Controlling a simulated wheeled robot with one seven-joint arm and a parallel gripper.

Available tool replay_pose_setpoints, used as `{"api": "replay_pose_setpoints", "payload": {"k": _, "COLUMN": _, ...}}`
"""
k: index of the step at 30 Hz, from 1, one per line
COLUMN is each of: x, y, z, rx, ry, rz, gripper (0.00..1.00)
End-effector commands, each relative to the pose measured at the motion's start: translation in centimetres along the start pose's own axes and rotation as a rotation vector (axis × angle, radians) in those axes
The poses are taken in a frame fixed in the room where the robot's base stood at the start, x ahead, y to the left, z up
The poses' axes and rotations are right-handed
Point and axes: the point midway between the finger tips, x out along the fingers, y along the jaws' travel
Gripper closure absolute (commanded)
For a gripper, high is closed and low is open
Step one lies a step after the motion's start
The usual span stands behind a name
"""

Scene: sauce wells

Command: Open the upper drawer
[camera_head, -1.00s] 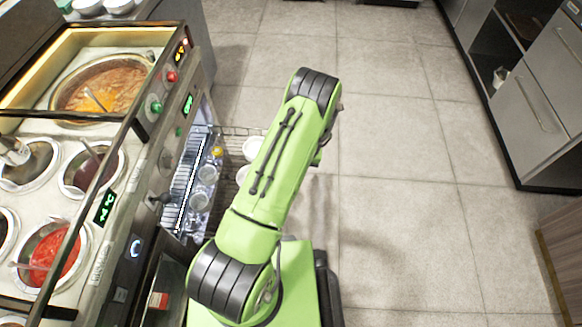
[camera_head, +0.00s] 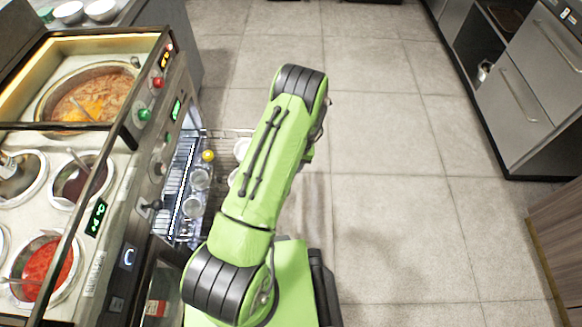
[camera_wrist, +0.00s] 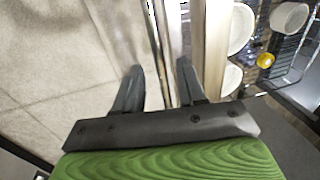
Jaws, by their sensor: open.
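In the wrist view, my gripper (camera_wrist: 160,72) is open, with its two dark fingers apart. A long metal bar (camera_wrist: 166,35), which looks like a drawer handle, runs between the fingers; I cannot tell whether either finger touches it. Right of it is a pale front edge (camera_wrist: 215,45), then a wire rack (camera_wrist: 285,70) with white bowls (camera_wrist: 240,28) and a yellow item (camera_wrist: 265,60). In the head view, the drawer's wire rack (camera_head: 222,134) sticks out from the lit counter unit. My green arm hides its outer end, its front and my gripper.
The counter on the left holds sauce wells (camera_head: 82,180) and a large soup pot (camera_head: 90,98). A grey cabinet (camera_head: 515,95) stands at the right, with a wooden panel (camera_head: 560,235) nearer. The tiled floor (camera_head: 390,160) between them is clear.

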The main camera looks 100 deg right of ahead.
Motion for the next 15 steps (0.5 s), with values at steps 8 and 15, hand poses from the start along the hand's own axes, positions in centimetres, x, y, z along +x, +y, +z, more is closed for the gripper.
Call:
{"api": "replay_pose_setpoints", "payload": {"k": 8, "x": -8.6, "y": 0.0, "z": -0.1, "rx": 0.000, "ry": 0.003, "rz": 0.002, "gripper": 0.60}}
{"api": "replay_pose_setpoints", "payload": {"k": 15, "x": -13.2, "y": 0.0, "z": 0.0, "rx": 0.002, "ry": -0.001, "rz": 0.002, "gripper": 0.60}}
